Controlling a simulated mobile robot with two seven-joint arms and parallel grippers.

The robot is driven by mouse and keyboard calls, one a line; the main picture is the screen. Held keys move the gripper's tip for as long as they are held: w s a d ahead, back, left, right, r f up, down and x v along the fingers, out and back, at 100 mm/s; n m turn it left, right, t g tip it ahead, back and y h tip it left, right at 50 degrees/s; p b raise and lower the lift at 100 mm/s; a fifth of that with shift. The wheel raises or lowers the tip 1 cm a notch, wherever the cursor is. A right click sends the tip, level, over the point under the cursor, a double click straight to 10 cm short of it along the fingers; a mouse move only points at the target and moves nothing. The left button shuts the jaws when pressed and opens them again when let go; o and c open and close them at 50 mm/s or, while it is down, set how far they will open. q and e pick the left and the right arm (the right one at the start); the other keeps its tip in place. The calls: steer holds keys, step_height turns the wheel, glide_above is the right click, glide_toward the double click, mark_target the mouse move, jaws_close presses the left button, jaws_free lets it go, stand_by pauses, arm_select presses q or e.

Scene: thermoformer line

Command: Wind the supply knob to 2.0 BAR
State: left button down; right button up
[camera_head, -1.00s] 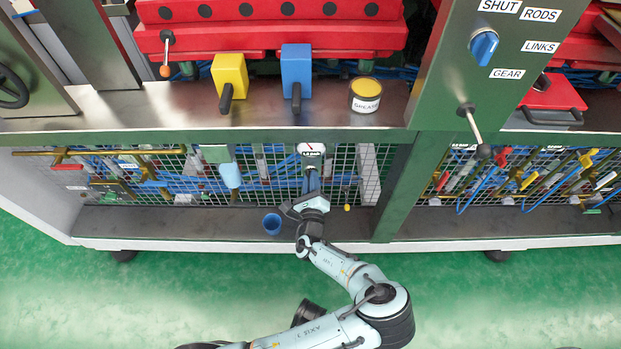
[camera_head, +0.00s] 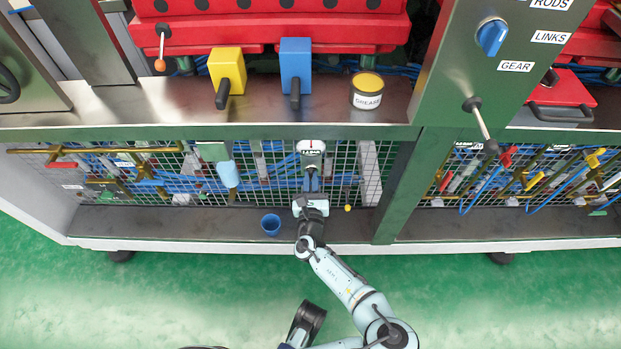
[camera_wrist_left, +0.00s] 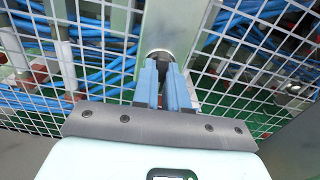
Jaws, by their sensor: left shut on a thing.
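The supply knob (camera_wrist_left: 158,56) is a dark and grey round part at the fingertips in the left wrist view, mostly hidden by the fingers. My left gripper (camera_wrist_left: 165,72) is shut on it, with its two blue-grey fingers close together. In the head view, my left gripper (camera_head: 311,182) reaches into the mesh bay just below a white round gauge (camera_head: 310,147). The gauge's needle looks about upright; its small label is too blurred to read surely. The knob itself is hidden in the head view. My right gripper is not in view.
Wire mesh (camera_head: 265,185) with blue hoses surrounds the gripper. A blue cup (camera_head: 271,224) stands on the ledge to its left, and a green post (camera_head: 402,190) stands to its right. A yellow handle block (camera_head: 228,70), a blue one (camera_head: 295,65) and a grease tin (camera_head: 367,92) are above.

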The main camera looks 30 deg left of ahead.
arm_select(q)
steer(key=shift+m+b, duration=0.35)
steer(key=shift+m, duration=0.85)
steer(key=shift+f+m+b, duration=0.1)
steer(key=shift+m+b, duration=0.4)
steer(key=shift+m, duration=0.5)
steer(key=m, duration=0.2)
steer(key=shift+m, duration=0.4)
steer(key=m, duration=0.4)
steer(key=shift+m, duration=0.4)
steer(key=c, duration=1.1)
jaws_free()
